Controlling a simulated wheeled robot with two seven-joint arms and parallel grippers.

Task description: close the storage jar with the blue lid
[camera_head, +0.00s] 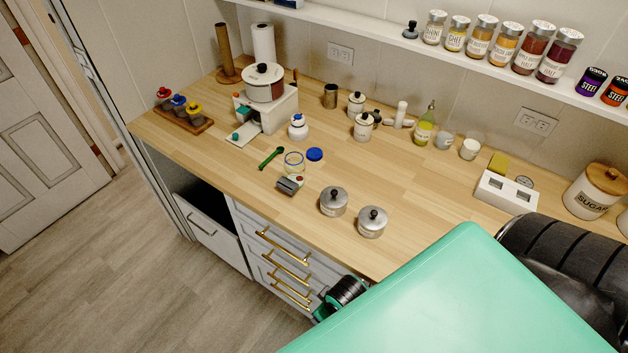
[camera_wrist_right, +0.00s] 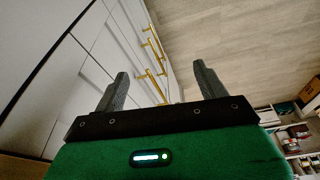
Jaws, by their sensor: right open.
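The storage jar (camera_head: 294,164) is a small clear glass jar near the front of the wooden counter, and its top looks open. The blue lid (camera_head: 314,154) lies on the counter just right of and behind the jar, apart from it. My right gripper is open and empty in the right wrist view (camera_wrist_right: 161,70), in front of the drawers and away from the jar and lid. In the head view, a black and green part of my right arm shows by the drawer fronts; its fingers cannot be made out. My left gripper is not in view.
A grey object (camera_head: 290,184) sits right in front of the jar, and a green spoon (camera_head: 271,158) lies to its left. Two metal pots (camera_head: 333,201) (camera_head: 372,222) stand to the right. Brass-handled drawers (camera_head: 283,256) are below.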

